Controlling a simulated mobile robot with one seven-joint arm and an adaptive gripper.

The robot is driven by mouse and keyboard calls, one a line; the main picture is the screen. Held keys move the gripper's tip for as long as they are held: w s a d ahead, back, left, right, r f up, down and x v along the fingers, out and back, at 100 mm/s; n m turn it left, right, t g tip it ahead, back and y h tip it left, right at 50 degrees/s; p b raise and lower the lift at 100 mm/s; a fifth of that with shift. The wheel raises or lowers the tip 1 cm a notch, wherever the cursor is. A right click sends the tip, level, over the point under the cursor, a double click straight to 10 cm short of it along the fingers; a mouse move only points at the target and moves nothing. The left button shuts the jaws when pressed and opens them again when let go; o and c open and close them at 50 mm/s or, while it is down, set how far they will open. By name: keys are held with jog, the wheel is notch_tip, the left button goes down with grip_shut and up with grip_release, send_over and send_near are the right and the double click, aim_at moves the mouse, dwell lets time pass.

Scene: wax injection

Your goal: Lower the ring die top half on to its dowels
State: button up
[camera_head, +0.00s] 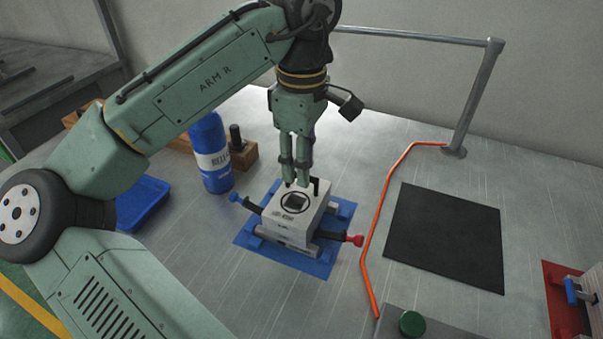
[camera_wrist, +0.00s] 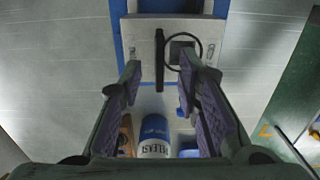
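The ring die is a pale block on a blue base plate (camera_head: 322,268) in the head view. Its top half (camera_head: 284,222) has a dark round mark and a square patch on its upper face. It sits over a greyer lower part (camera_head: 281,238); I see no clear gap between them, and the dowels are hidden. A black upright handle (camera_wrist: 159,60) stands on the top half. My gripper (camera_head: 297,184) points down just over the die's far edge. In the wrist view its fingers (camera_wrist: 160,78) are apart, with the handle in line between them and clear space on both sides.
A blue-handled clamp (camera_head: 236,198) and a red-handled clamp (camera_head: 354,240) flank the die. A blue bottle (camera_head: 211,155) and wooden block (camera_head: 240,157) stand behind left, near a blue tray (camera_head: 143,204). An orange cable (camera_head: 372,235) and black mat (camera_head: 446,235) lie right.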

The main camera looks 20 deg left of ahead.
notch_tip(320, 180, up, 8)
jog(key=shift+r, duration=0.2)
jog(key=shift+f, duration=0.1)
dwell(0.5)
